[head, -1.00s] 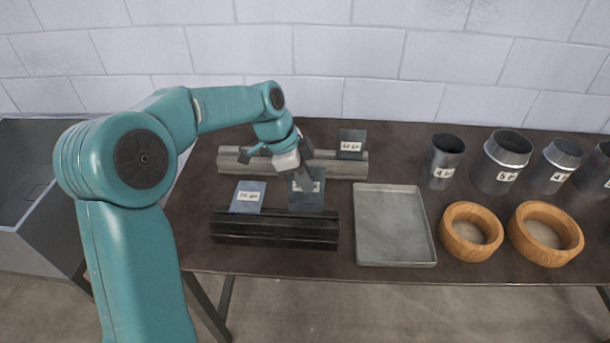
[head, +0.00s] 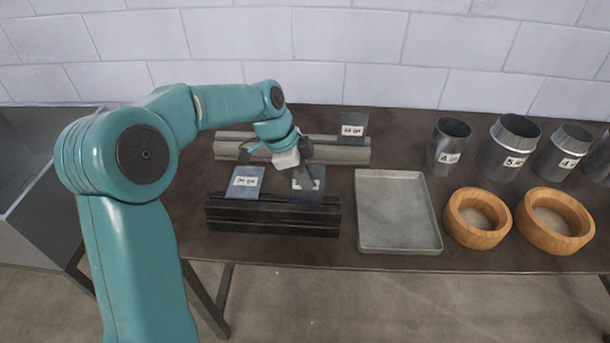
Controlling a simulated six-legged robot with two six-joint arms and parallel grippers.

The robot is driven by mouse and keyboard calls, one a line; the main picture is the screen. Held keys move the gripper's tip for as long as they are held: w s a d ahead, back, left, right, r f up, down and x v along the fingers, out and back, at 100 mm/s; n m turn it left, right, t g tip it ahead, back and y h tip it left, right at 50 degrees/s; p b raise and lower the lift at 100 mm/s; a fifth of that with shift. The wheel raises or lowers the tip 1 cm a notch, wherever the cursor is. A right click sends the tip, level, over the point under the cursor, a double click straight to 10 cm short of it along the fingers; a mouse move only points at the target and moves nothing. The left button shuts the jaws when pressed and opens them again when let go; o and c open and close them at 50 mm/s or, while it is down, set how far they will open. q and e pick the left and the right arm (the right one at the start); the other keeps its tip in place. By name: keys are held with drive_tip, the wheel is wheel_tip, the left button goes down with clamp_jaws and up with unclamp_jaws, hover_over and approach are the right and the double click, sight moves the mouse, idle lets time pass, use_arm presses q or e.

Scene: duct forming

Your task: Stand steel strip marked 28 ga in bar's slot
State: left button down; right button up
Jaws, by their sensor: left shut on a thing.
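My left gripper (head: 299,173) is shut on a dark steel strip (head: 309,193) with a white label, partly covered by the fingers, so its marking cannot be read. The strip is upright, at the right part of the black slotted bar (head: 272,221). Its lower edge meets the bar's top in the picture; I cannot tell whether it is inside the slot. Another labelled strip (head: 243,186) stands tilted at the left part of the same bar; its marking is too small to read surely. My right gripper is not in view.
A lighter grey bar (head: 345,155) lies behind, with a labelled strip (head: 353,121) upright at its right end. An empty grey tray (head: 398,213) is right of the black bar. Two wooden rings (head: 477,236) and several labelled metal duct pieces (head: 448,145) stand further right.

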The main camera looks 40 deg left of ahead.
use_arm(q)
drive_tip(key=c, duration=1.2)
unclamp_jaws()
drive_tip(key=shift+r, duration=0.1)
drive_tip(key=v, duration=1.6)
drive_tip(key=shift+r, duration=0.15)
drive_tip(key=shift+s, duration=0.1)
